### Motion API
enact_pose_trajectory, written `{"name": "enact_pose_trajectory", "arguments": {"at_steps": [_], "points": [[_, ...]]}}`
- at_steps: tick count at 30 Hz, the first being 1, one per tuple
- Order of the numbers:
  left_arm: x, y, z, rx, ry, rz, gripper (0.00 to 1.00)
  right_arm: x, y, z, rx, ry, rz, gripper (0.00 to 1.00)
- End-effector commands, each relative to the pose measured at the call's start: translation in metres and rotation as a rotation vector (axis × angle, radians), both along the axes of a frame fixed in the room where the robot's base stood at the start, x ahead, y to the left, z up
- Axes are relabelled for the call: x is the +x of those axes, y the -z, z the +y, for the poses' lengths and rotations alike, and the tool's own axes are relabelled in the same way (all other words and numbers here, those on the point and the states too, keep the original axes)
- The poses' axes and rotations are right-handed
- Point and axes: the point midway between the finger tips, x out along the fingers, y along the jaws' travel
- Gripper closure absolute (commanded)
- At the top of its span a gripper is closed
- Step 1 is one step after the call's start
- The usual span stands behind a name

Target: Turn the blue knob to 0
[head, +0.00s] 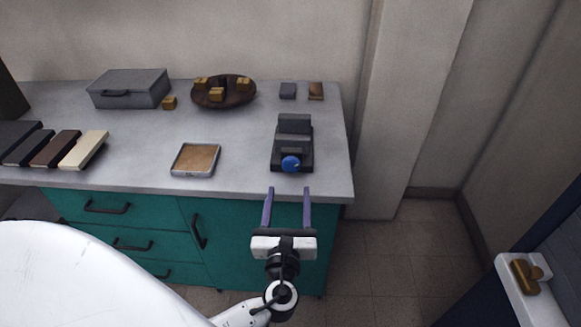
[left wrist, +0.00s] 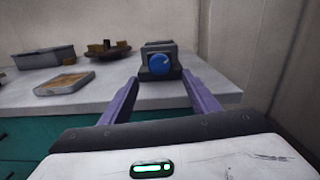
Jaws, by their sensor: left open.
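The blue knob (head: 291,163) is on the front of a dark grey device (head: 294,132) near the right end of the grey counter. In the left wrist view the knob (left wrist: 160,64) faces me, with a small light mark toward its upper right; no numbers can be read. My left gripper (head: 287,192) is open and empty, its two purple fingers pointing at the device from just in front of the counter edge. In the left wrist view the knob shows beyond and between the fingers (left wrist: 155,92), apart from them. My right gripper is not in view.
On the counter (head: 240,170) are a shallow tray (head: 196,159), a grey case (head: 129,88), a round brown dish (head: 224,95) with small blocks, and several book-like slabs (head: 84,150) at left. Teal drawers (head: 110,207) are below. The counter between tray and device is clear.

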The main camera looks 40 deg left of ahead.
Motion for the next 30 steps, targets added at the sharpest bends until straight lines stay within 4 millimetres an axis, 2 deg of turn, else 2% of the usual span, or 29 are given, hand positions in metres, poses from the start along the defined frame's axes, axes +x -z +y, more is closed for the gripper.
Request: {"name": "enact_pose_trajectory", "arguments": {"at_steps": [9, 15, 20, 27, 28, 30], "points": [[0.049, -0.001, 0.031, -0.002, -0.001, -0.001, 0.44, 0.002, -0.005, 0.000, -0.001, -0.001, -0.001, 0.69], [0.072, 0.001, 0.045, -0.006, -0.001, 0.000, 0.44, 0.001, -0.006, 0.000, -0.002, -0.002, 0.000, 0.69], [0.080, 0.001, 0.049, -0.007, 0.001, 0.000, 0.44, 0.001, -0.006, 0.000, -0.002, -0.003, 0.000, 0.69], [0.080, 0.001, 0.050, -0.008, 0.001, 0.001, 0.44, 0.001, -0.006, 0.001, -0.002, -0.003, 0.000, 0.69], [0.080, 0.001, 0.050, -0.008, 0.001, 0.001, 0.46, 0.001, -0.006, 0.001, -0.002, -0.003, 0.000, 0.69], [0.080, 0.001, 0.050, -0.008, 0.001, 0.001, 0.58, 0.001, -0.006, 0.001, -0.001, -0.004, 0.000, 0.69]]}}
